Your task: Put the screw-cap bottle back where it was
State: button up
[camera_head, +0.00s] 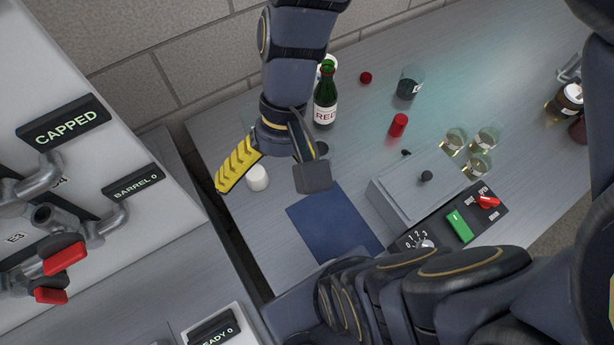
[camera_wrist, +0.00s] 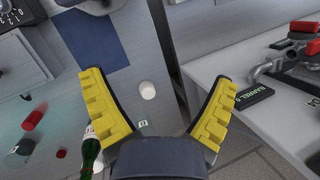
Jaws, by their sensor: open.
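A green bottle (camera_head: 325,95) with a white label reading RED stands upright on the bench, right of my arm. In the wrist view the green bottle (camera_wrist: 91,155) is partly hidden behind the left finger. I cannot tell whether its top is a screw cap. My gripper (camera_head: 272,172) is open and empty above the bench's left part. In the wrist view my gripper (camera_wrist: 157,80) shows both yellow fingers spread wide. A small white cylinder (camera_head: 257,177) stands on the bench below; it also shows between the fingers in the wrist view (camera_wrist: 147,90).
A blue mat (camera_head: 335,222) lies on the bench. Right of it are a grey box (camera_head: 410,190) and a switch panel (camera_head: 460,222). A red cylinder (camera_head: 398,125), a dark glass (camera_head: 409,82) and several clear glasses (camera_head: 455,138) stand beyond. A white tap panel (camera_head: 60,90) rises at left.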

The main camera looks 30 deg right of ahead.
jog(key=s+d+n+h, duration=0.1)
jog(key=s+r+n+h, duration=0.1)
jog(key=s, duration=0.1)
jog(key=s+d+r+n+h, duration=0.1)
jog(key=n, duration=0.1)
jog(key=shift+s+d+t+h, duration=0.25)
jog(key=shift+d+t+h, duration=0.05)
jog(key=shift+t+h, duration=0.1)
